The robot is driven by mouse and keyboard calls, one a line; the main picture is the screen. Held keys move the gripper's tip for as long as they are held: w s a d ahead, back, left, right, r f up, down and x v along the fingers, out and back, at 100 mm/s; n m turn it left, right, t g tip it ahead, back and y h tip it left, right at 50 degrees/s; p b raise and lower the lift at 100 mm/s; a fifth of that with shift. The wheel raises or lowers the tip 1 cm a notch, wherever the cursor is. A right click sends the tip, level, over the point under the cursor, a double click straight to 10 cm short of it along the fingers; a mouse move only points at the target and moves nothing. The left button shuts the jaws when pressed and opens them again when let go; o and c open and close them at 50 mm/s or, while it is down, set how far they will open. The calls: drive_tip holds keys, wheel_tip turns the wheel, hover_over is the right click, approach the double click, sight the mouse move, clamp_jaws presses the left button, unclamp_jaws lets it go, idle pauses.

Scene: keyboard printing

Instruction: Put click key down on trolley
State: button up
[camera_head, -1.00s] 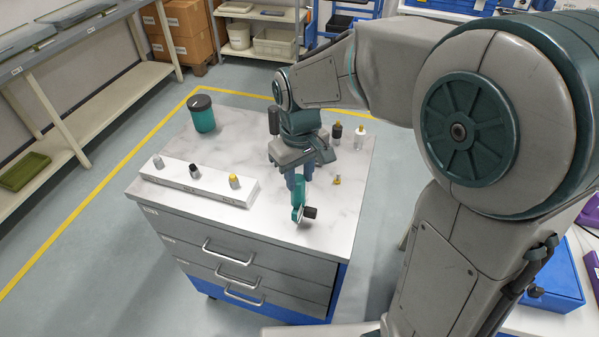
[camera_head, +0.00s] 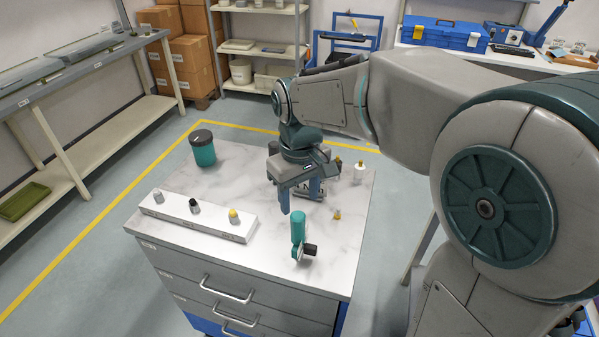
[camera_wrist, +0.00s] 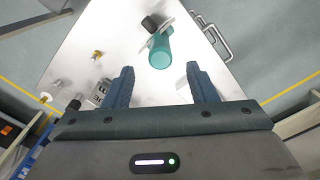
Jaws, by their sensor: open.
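The click key (camera_head: 298,228) has a teal handle and a black knob at one end. It rests on the white marble top of the trolley (camera_head: 245,262), near the front right edge. In the wrist view the click key (camera_wrist: 160,50) lies beyond the fingertips, roughly midway between them. My gripper (camera_head: 298,198) is open and empty, above the trolley top, a little behind and apart from the key. In the wrist view the two blue fingers of my gripper (camera_wrist: 160,72) are spread, with nothing between them.
On the trolley are a white block with several knobs (camera_head: 195,214), a teal jar with a dark lid (camera_head: 203,148), a small brass piece (camera_head: 337,214) and a white bottle (camera_head: 359,173). Free marble lies between block and key. Shelves (camera_head: 262,50) stand behind.

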wheel_tip(320, 180, up, 7)
drive_tip(key=s+d+f+m+t, duration=0.3)
drive_tip(key=s+d+f+m, duration=0.3)
drive_tip(key=s+d, duration=0.6)
wheel_tip(320, 180, down, 2)
drive_tip(key=shift+s+d+f+m, duration=0.15)
drive_tip(key=shift+s+d+m, duration=0.15)
drive_tip(key=shift+s+d, duration=0.15)
idle(0.6)
